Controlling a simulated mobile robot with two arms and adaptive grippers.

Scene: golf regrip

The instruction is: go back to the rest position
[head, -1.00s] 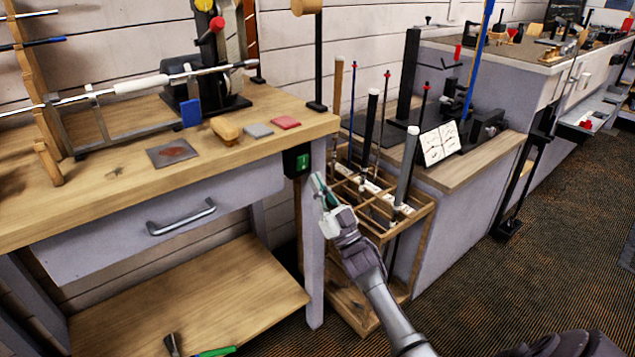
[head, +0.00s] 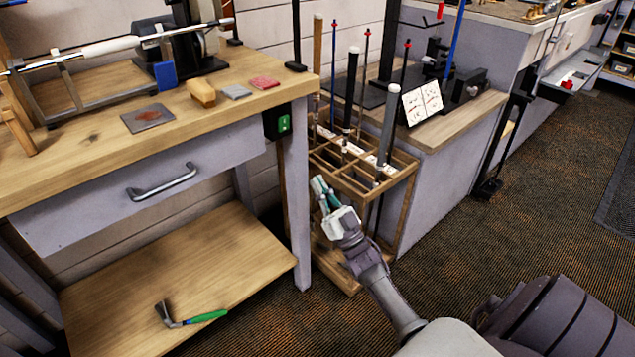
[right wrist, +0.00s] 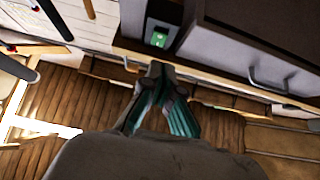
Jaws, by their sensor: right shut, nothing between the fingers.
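My right gripper (head: 322,192) is shut and empty. In the head view it is in the air in front of the wooden club rack, right of the bench leg. In the right wrist view its teal-padded fingers (right wrist: 164,100) meet at the tips, with nothing between them. My left gripper is not in view.
The workbench (head: 80,145) with a drawer handle (head: 162,182) stands at the left. The wooden rack (head: 400,185) holds several upright clubs. A green-handled tool (head: 205,317) lies on the lower shelf (head: 215,265). Carpeted floor (head: 480,235) is open at the right.

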